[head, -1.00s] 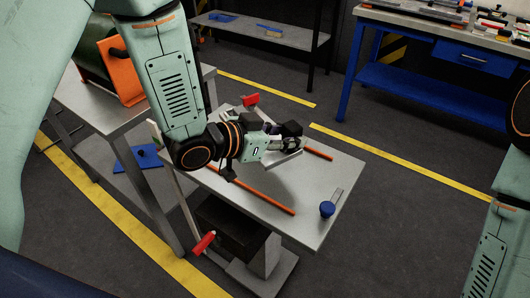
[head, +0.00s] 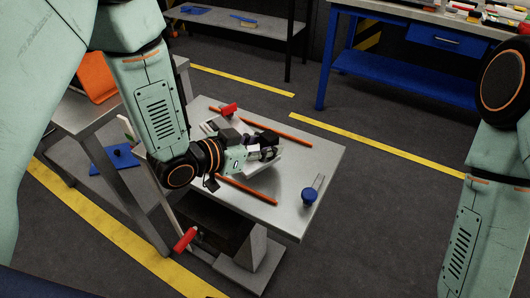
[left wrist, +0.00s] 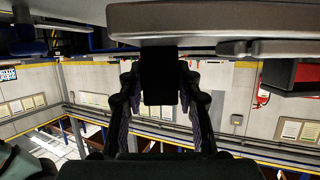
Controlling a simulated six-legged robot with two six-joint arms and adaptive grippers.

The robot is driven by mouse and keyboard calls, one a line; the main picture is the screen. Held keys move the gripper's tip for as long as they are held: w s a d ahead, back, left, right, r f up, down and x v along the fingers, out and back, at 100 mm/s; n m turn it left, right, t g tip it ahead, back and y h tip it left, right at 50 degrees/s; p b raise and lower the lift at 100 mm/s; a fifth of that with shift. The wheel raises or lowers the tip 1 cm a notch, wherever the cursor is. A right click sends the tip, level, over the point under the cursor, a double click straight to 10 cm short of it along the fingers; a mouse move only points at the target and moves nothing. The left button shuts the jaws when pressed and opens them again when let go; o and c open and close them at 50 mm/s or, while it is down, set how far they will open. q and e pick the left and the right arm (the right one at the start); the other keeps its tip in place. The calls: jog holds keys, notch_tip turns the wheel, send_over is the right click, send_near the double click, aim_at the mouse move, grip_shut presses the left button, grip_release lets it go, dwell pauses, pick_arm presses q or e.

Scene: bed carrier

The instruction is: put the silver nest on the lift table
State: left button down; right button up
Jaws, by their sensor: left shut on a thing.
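The lift table (head: 318,160) has a silver top with two orange rails and a blue knob near its right corner. My left gripper (head: 268,153) is over the middle of this top, shut on the silver nest (head: 268,167). The nest is a pale grey plate, largely hidden behind the gripper. It lies between the rails, low over the top; I cannot tell whether it touches. In the left wrist view, the left gripper (left wrist: 160,95) has its fingers around a black block, below a broad grey slab. My right gripper is out of view.
A grey bench (head: 85,112) with an orange part stands close on the left of the lift table. Red handles (head: 186,239) stick out from the lift table. A blue workbench (head: 400,82) with tools stands behind. Open floor lies to the right.

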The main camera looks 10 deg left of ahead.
pick_arm(q)
jog(key=f, duration=0.2)
jog(key=shift+w+d+f, duration=0.1)
jog(key=shift+w+f, duration=0.1)
jog(key=shift+f, duration=0.15)
jog(key=shift+w+f, duration=0.1)
jog(key=shift+s+b, duration=0.25)
jog(key=shift+b, duration=0.05)
jog(key=c, duration=1.4)
grip_release()
jog(key=shift+f, duration=0.1)
jog(key=o, duration=0.4)
jog(key=shift+w, duration=0.1)
jog(key=shift+o, duration=0.3)
